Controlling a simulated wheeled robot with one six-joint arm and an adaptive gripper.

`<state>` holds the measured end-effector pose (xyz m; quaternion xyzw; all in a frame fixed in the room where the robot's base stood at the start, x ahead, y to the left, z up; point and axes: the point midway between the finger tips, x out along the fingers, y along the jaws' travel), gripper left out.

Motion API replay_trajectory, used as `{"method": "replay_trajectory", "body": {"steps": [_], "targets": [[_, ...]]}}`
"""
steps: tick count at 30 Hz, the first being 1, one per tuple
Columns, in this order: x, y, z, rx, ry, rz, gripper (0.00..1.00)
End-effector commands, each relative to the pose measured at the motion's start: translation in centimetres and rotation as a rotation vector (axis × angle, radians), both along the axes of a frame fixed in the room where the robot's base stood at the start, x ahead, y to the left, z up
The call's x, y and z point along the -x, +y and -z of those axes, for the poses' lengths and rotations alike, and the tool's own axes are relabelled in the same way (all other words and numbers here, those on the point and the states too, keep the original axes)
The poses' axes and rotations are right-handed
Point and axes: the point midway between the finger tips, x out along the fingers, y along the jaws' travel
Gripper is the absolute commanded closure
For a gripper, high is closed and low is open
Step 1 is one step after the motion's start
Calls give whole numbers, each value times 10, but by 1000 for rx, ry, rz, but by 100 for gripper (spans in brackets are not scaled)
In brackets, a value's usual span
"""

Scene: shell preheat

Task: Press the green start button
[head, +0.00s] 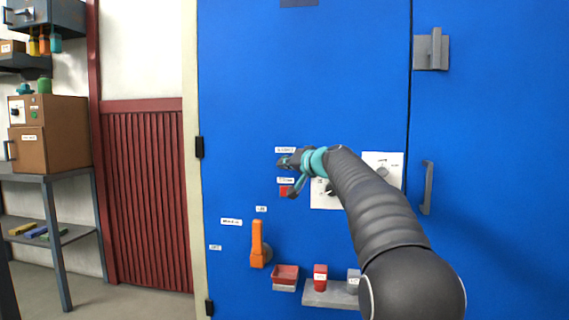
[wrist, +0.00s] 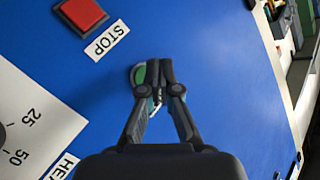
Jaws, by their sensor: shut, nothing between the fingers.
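The green start button (wrist: 140,75) shows in the wrist view as a green patch beside and partly behind my fingertips, on the blue panel. My gripper (wrist: 154,70) is shut and empty, its tips over the right part of the button. I cannot tell whether they touch it. In the head view my gripper (head: 283,163) is in front of the panel and hides the button. A small white label (head: 285,150) sits just above it.
The red stop button (wrist: 82,14) with its STOP label (wrist: 106,40) is close by. A white dial plate (wrist: 35,115) lies to the left in the wrist view. Below in the head view are an orange handle (head: 257,245), a red tray (head: 285,275) and a grey shelf (head: 335,296).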

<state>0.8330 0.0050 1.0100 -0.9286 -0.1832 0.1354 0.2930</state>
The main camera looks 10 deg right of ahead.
Motion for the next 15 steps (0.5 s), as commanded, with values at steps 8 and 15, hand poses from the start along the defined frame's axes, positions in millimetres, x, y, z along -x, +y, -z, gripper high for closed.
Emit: {"method": "replay_trajectory", "body": {"steps": [8, 15], "targets": [[-5, -2, 0, 0, 0, 0, 100], [-8, -3, 0, 0, 0, 0, 100]]}}
